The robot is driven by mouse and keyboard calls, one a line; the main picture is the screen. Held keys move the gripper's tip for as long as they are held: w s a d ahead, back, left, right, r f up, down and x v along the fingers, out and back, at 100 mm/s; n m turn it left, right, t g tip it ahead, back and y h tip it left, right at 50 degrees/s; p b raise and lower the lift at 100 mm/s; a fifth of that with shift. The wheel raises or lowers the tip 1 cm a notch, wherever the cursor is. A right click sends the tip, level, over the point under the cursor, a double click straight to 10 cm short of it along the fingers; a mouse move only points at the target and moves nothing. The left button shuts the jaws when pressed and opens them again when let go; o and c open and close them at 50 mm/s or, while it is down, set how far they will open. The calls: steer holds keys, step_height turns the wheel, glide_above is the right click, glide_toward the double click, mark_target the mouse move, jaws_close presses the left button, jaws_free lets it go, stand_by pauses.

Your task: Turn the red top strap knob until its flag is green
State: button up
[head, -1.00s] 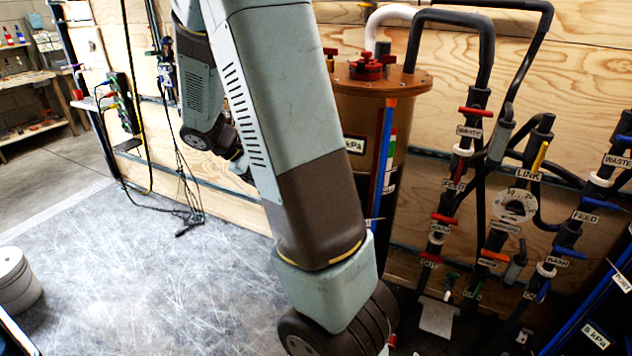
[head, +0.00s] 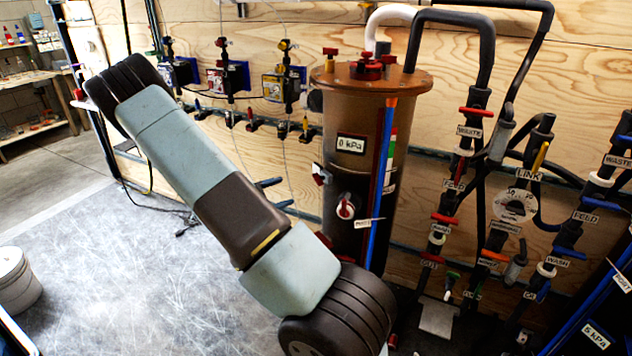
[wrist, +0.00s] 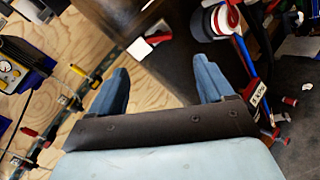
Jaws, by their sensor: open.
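My gripper (wrist: 161,64) is open and empty, with its two blue fingers apart in the wrist view. In the head view its fingertips (head: 287,192) show past my arm, left of the brown tank (head: 340,120). A red and white knob-like fitting (head: 320,174) sits on the tank's left side. A second, round red and white knob (head: 346,209) is lower on its front. I cannot tell which is the top strap knob. A round red and white part (wrist: 225,18) shows at the wrist view's top right. A white plate (wrist: 140,48) lies ahead of the fingers. No flag colour is clear.
A blue upright strip (head: 381,170) runs down the tank front. Pipes with labelled valves (head: 470,130) stand at the right. Several small devices (head: 228,75) hang on the plywood wall behind. A white bucket (head: 14,280) stands at the left. The grey floor (head: 120,270) is mostly clear.

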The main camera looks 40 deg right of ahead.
mark_target(315, 180)
steer(key=d, duration=0.4)
steer(key=s+d, duration=0.1)
steer(key=d, duration=0.9)
steer(key=shift+s+f, duration=0.2)
steer(key=shift+f, duration=0.1)
steer(key=shift+c, duration=0.2)
